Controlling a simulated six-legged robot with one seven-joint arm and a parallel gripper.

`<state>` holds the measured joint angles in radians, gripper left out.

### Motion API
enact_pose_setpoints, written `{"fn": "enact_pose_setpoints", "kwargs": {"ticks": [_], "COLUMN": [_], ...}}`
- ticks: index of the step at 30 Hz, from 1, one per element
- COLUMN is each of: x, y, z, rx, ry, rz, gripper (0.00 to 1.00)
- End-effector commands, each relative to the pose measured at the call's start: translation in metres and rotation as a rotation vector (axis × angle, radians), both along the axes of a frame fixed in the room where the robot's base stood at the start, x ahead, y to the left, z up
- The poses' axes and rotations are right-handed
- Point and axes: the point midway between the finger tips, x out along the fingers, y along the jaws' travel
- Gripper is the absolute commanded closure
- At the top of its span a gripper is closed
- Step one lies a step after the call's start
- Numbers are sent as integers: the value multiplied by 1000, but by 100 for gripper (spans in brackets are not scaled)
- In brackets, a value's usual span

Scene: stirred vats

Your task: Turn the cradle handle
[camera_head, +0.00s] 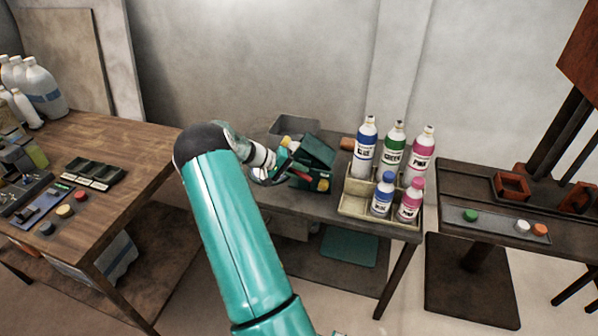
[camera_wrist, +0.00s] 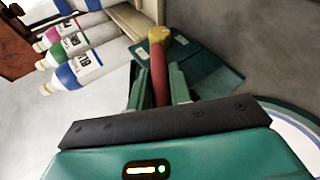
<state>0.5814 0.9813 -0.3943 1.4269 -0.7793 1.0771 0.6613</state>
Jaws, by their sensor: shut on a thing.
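The cradle is a dark green box-like unit (camera_head: 316,152) on the middle table in the head view. It also shows beyond my fingers in the wrist view (camera_wrist: 208,72). Its handle is a red bar (camera_wrist: 159,78) with a yellow end (camera_wrist: 159,34). My gripper (camera_wrist: 158,88) has one green finger on each side of the red bar and is shut on it. In the head view my gripper (camera_head: 283,170) is at the cradle's left front, and the red handle (camera_head: 301,173) shows just right of it. My wrist hides part of the cradle's left side.
A beige crate (camera_head: 353,206) with several labelled bottles stands right of the cradle. A grey bin (camera_head: 294,127) is behind it. A wooden table (camera_head: 130,148) with trays stands left, and a dark table (camera_head: 470,190) with coloured pucks stands right.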

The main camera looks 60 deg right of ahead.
Motion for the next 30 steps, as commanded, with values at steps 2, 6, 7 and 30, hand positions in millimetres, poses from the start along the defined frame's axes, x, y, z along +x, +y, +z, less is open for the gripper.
{"fn": "enact_pose_setpoints", "kwargs": {"ticks": [2,6,7,30], "x": [2,2,2,0], "y": [1,1,1,1], "z": [-3,-4,-4,-5], "rx": [-10,-27,-31,-61], "ry": [73,187,208,414], "rz": [5,3,3,-2], "gripper": [100,100,100,100]}}
